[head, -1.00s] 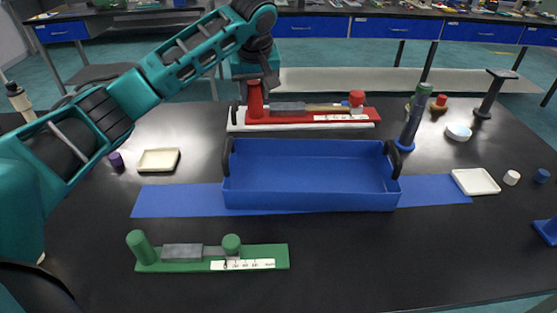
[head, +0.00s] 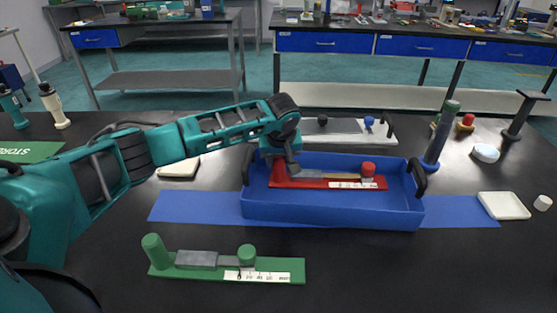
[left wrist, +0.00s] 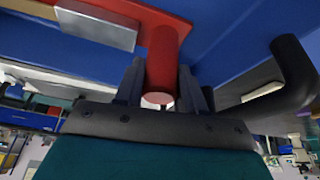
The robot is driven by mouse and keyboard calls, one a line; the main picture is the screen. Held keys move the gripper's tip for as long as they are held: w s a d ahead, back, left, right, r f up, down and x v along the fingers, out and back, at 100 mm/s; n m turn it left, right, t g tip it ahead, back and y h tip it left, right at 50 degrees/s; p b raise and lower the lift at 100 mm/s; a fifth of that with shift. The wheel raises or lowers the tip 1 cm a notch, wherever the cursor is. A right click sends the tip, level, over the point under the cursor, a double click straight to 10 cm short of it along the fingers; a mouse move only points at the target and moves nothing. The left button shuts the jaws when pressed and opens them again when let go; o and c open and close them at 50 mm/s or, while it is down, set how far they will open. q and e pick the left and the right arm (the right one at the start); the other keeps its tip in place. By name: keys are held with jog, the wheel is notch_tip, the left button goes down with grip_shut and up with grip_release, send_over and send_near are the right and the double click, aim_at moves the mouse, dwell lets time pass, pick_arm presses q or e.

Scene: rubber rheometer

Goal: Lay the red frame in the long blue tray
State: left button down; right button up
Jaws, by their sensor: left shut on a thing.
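The red frame (head: 312,184) is inside the outline of the long blue tray (head: 332,212), lengthwise and about level. It bears a grey block, a red knob and a white scale strip. My left gripper (head: 283,160) is over the tray's left end, shut on the frame's upright red post. The left wrist view shows the post (left wrist: 163,55) between the two fingers (left wrist: 163,88). My right gripper is not in view.
A green frame (head: 280,274) lies in front of the tray. A blue mat (head: 190,208) lies under it. Behind stands a white board (head: 345,138) with a blue knob. A dark blue post (head: 437,135) stands at the right, with a white dish (head: 503,206) nearby.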

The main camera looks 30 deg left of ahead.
pick_arm(q)
jog(key=c, duration=0.7)
grip_release()
jog(key=p+v, duration=0.1)
jog(key=v, duration=1.1)
jog(key=shift+r, duration=0.1)
